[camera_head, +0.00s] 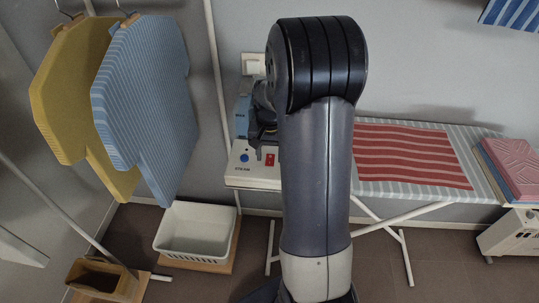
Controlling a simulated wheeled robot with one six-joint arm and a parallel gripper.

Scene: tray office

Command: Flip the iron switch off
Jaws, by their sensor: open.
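A white steam station (240,180) with "STEAM" lettering stands at the left end of the ironing board. On its front panel is a red switch (270,159), with a round blue knob to its left. I cannot tell the switch's position. A blue thing (242,116), perhaps the iron, stands on top of the station, partly hidden. My gripper (260,138) is open, just above the panel and close to the switch. My own arm hides part of the gripper and the station's right side. I cannot tell whether the gripper touches anything.
The ironing board (375,187) extends right, with a red striped cloth (410,155) and folded cloths (512,165) at its right end. A wall socket (253,64) is behind. Yellow (70,85) and blue (145,95) shirts hang left, above a white basket (195,232).

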